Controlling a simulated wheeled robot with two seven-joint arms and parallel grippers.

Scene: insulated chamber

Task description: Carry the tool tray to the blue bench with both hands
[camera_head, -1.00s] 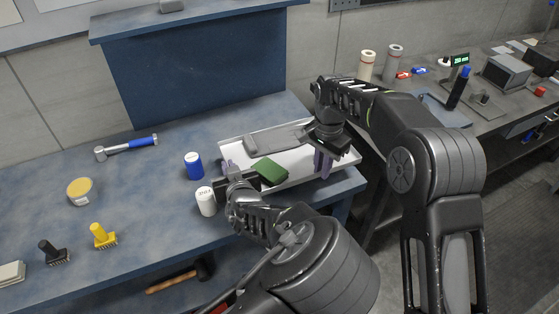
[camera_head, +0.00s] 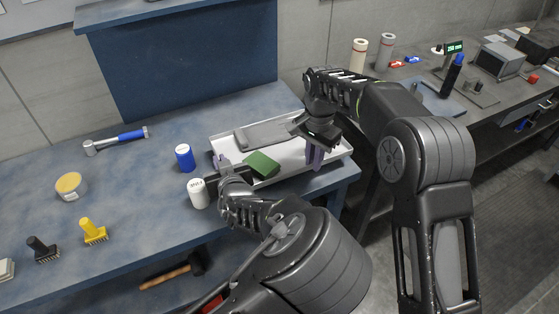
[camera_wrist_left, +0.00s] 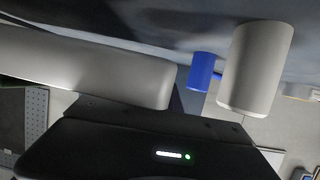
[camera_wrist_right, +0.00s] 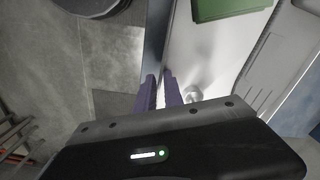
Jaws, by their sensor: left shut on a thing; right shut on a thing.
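The white tool tray (camera_head: 342,151) is at the right end of the blue bench (camera_head: 130,190), level or nearly so. I cannot tell whether it touches the bench top. A grey tool (camera_head: 268,133) and a green block (camera_head: 262,164) lie in it. My left gripper (camera_head: 222,163) is shut on the tray's left end. My right gripper (camera_head: 315,156) is shut on its right end; its purple fingers (camera_wrist_right: 160,90) straddle the tray wall in the right wrist view. My left fingertips are hidden in the left wrist view.
A white can (camera_head: 198,194) stands close to my left gripper, with a blue can (camera_head: 185,158) behind it. A dark bench (camera_head: 470,105) stands at the right.

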